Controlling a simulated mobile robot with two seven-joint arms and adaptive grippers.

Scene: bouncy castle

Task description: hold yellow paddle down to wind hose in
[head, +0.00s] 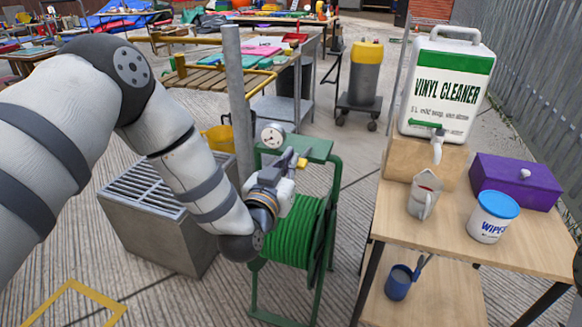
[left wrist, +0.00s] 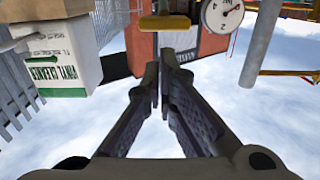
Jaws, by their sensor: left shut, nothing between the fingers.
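The green hose reel (head: 296,235) stands mid-view in the head view, with green hose wound on its drum. The small yellow paddle (head: 302,163) sticks out at the reel's green top plate (head: 308,148); in the left wrist view the paddle (left wrist: 164,22) shows at the top middle. My left gripper (head: 287,161) is beside the paddle, above the drum. In the left wrist view its fingers (left wrist: 160,75) are closed together with nothing between them. The fingertips point at the paddle, and a gap shows between them in that view. My right gripper is not in view.
A round gauge (head: 272,135) and a grey post (head: 238,95) stand close to my left gripper. A grated box (head: 150,225) is at the left. A wooden table (head: 440,225) at the right holds a vinyl cleaner jug (head: 447,85), a purple box (head: 516,182), a wipes tub (head: 493,218) and a mug.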

